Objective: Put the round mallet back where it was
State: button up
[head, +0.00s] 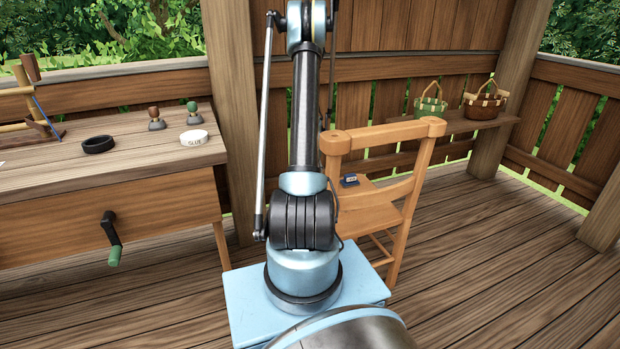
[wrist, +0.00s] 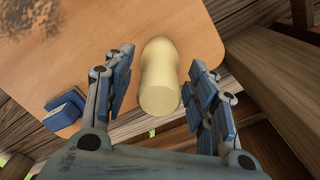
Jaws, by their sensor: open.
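The round mallet appears to be the smooth, pale yellow, waisted wooden piece (wrist: 160,75) in the wrist view. My gripper (wrist: 162,92) is open, with one finger on each side of the piece. In the head view the mallet and my gripper do not show; my arm covers part of the chair.
A small blue object (wrist: 64,109) sits on the seat left of my gripper. The chair's backrest (head: 385,135) rises on the near side. A workbench (head: 150,165) with a black ring (head: 98,144) and a white round item (head: 194,137) stands left.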

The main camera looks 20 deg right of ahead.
notch_tip(320, 180, up, 12)
jog(key=shift+f, duration=0.2)
jog(key=shift+s+a+r, duration=0.1)
jog(key=shift+a+r, duration=0.15)
jog(key=shift+r, duration=0.25)
jog(key=s+a+r+n+t, duration=0.1)
jog(key=s+a+r+n, duration=0.1)
jog(key=s+a+r, duration=0.6)
jog(key=s+a+r+n, duration=0.2)
jog(key=s+a+r, duration=0.5)
jog(key=s, duration=0.4)
jog(key=s+a+f+n, duration=0.2)
jog(key=s+a+f, duration=0.1)
jog(key=s, duration=0.7)
jog(key=s+a+f+n+t, duration=0.1)
jog(key=s+a+f, duration=0.3)
jog(key=s, duration=0.7)
jog(key=shift+s+a+n, duration=0.3)
jog(key=shift+a+n, duration=0.6)
